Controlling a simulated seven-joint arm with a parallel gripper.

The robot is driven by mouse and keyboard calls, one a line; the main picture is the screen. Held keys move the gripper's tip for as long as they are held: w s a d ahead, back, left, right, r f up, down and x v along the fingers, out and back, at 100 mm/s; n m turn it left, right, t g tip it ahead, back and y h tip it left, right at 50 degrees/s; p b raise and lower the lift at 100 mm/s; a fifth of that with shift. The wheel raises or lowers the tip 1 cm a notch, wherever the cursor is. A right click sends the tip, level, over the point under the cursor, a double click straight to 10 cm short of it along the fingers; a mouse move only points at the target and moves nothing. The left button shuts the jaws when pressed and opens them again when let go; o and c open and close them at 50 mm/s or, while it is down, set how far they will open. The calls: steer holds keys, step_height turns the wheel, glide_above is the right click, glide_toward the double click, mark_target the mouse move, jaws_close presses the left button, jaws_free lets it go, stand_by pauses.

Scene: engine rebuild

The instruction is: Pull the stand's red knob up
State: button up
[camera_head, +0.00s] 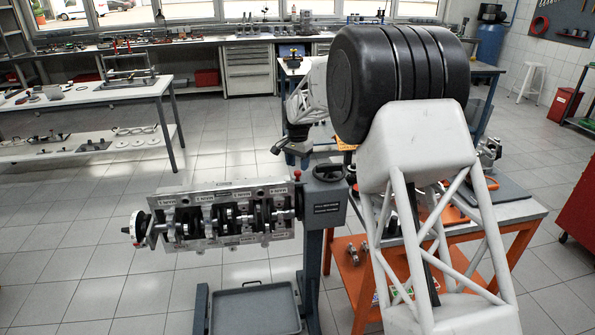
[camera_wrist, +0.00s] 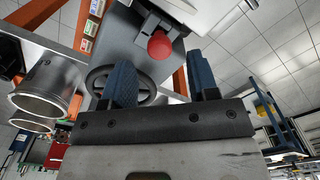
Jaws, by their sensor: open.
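The red knob (camera_head: 297,175) sits on the top left of the grey engine stand (camera_head: 325,210), beside the stand's handwheel (camera_head: 328,172). In the wrist view the round red knob (camera_wrist: 159,45) shows just past the fingertips, in the gap between them. My gripper (camera_head: 290,150) is above the knob in the head view. Its two blue fingers (camera_wrist: 161,72) are open and apart, with nothing between them in their grip. The spoked handwheel (camera_wrist: 150,92) is partly hidden behind the left finger. Whether a finger touches the knob cannot be told.
An engine block with a crankshaft (camera_head: 225,213) is mounted on the stand, left of the knob. A grey tray (camera_head: 255,308) lies low under it. An orange-framed cart (camera_head: 520,215) stands at the right, behind my arm. Open tiled floor lies to the left.

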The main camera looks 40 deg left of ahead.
mark_target(298, 171)
steer(key=shift+f, duration=1.7)
